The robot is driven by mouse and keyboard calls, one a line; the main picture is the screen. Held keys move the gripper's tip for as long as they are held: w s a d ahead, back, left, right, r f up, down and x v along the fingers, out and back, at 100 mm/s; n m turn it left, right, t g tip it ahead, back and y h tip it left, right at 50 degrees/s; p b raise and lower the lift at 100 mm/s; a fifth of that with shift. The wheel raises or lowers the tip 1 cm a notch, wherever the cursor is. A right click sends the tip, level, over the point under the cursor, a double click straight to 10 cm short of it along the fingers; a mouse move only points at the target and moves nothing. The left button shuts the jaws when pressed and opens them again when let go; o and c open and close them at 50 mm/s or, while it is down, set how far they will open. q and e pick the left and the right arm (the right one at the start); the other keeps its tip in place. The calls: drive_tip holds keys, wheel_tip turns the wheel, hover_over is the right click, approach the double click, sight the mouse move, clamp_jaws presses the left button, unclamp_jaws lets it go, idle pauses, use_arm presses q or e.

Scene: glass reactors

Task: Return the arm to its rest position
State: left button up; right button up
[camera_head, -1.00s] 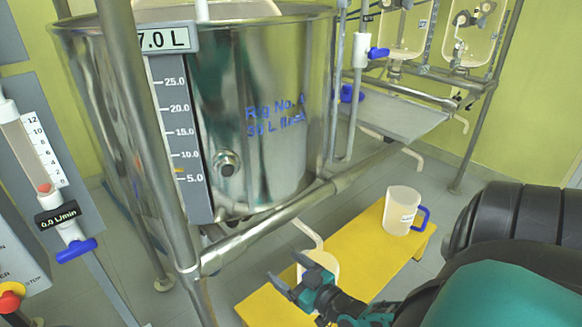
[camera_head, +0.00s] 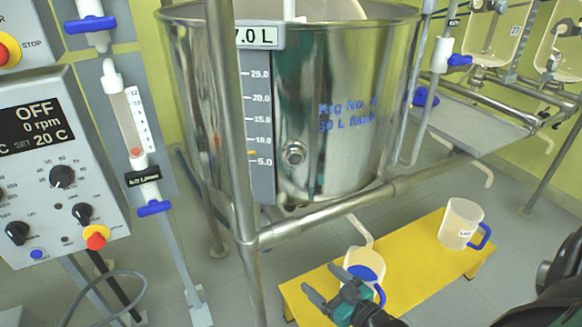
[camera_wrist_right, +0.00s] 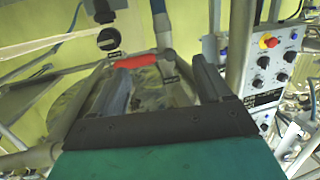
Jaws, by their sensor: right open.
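My right gripper (camera_head: 337,300) is open at the lower middle of the head view, with nothing between its fingers. It shows in front of a pitcher with a blue handle (camera_head: 366,268) that stands on the yellow bench (camera_head: 412,262); the gripper hides part of that pitcher, and I cannot tell whether they touch. In the right wrist view the two dark fingers of the right gripper (camera_wrist_right: 158,88) are spread apart, with a red-handled part and pipes beyond them. My left gripper is not in view.
A steel vessel (camera_head: 335,130) marked 30 L stands in a pipe frame (camera_head: 330,212). A second pitcher (camera_head: 460,222) stands on the bench's right. A control box (camera_head: 45,165) reading OFF and a flowmeter (camera_head: 137,125) are at left. Open tiled floor lies around the bench.

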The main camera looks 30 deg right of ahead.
drive_tip(key=s+a+r+n+g+y, duration=0.1)
drive_tip(key=s+a+r+g, duration=0.1)
drive_tip(key=a, duration=0.6)
drive_tip(key=s+a+r+n+g+y, duration=0.1)
drive_tip(key=s+a+r+g+y, duration=0.15)
drive_tip(key=a, duration=0.65)
use_arm(q)
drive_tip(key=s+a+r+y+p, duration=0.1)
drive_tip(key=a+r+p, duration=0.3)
drive_tip(key=p, duration=0.9)
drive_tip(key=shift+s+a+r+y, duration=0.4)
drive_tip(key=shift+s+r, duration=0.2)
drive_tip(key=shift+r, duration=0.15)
use_arm(e)
drive_tip(key=s+d+r+h, duration=0.2)
drive_tip(key=d+r+h, duration=0.1)
drive_tip(key=r, duration=0.6)
drive_tip(key=shift+r+m+g, duration=0.3)
drive_tip(key=shift+m+g, duration=0.1)
drive_tip(key=shift+g, duration=0.05)
